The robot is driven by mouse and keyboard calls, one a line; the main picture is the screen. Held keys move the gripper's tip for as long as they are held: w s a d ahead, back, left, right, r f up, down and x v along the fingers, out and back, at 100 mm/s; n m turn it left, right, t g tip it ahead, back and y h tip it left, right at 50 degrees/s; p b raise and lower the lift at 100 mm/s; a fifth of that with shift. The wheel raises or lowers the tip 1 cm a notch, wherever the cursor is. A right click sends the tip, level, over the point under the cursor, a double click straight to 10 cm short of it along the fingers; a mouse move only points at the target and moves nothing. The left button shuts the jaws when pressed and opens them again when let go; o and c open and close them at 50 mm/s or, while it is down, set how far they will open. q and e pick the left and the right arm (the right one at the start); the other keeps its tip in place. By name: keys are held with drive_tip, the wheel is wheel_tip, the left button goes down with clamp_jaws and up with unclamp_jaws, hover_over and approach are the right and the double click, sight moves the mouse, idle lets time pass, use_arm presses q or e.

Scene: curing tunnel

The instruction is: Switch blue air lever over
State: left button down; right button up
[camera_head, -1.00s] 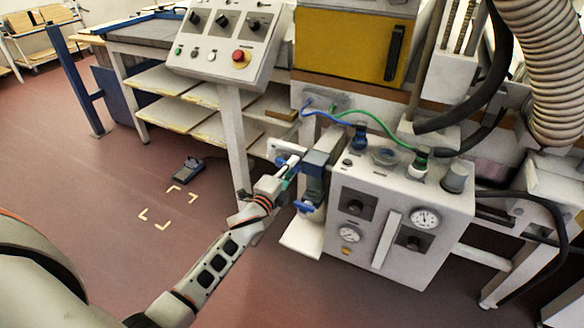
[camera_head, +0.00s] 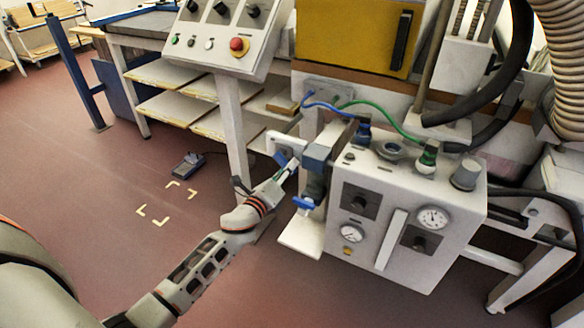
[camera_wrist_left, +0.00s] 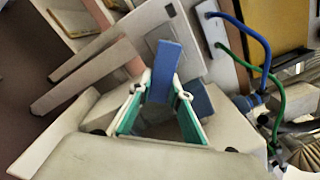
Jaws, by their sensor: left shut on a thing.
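The blue air lever (camera_wrist_left: 166,68) is a flat blue paddle between my left fingertips in the left wrist view. In the head view it is a small blue piece (camera_head: 282,158) by the left side of the grey-white air unit, partly hidden by my fingers. My left gripper (camera_head: 286,170) reaches it from the lower left. Its green-padded fingers (camera_wrist_left: 163,94) are shut on the lever, one on each side. A darker blue block (camera_head: 318,157) sits just right of the fingertips. My right gripper is not in view.
The unit's front panel (camera_head: 372,250) has gauges and knobs. A blue tap handle (camera_head: 303,204) is just below my gripper. Blue (camera_head: 335,108) and green (camera_head: 385,117) hoses run above. A control box (camera_head: 215,40) stands upper left. The floor at left is mostly clear, with a pedal (camera_head: 188,164).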

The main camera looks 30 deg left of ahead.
use_arm(q)
drive_tip(key=m, duration=0.1)
drive_tip(key=a+f+m, duration=0.1)
drive_tip(key=m, duration=0.1)
drive_tip(key=shift+f+b, duration=0.1)
drive_tip(key=shift+b, duration=0.3)
drive_tip(key=shift+a+f+m, duration=0.1)
drive_tip(key=shift+a+m, duration=0.3)
drive_tip(key=shift+m, duration=0.75)
drive_tip(key=shift+a+r+m, duration=0.1)
drive_tip(key=shift+a+m, duration=0.3)
drive_tip(key=shift+m, duration=0.7)
drive_tip(key=shift+a+f+m, duration=0.1)
drive_tip(key=shift+a+m, duration=0.3)
drive_tip(key=shift+m, duration=0.75)
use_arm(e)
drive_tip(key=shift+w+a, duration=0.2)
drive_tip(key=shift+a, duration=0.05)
use_arm(q)
drive_tip(key=c, duration=1.8)
unclamp_jaws()
drive_tip(key=shift+c, duration=0.2)
drive_tip(key=s, duration=1.2)
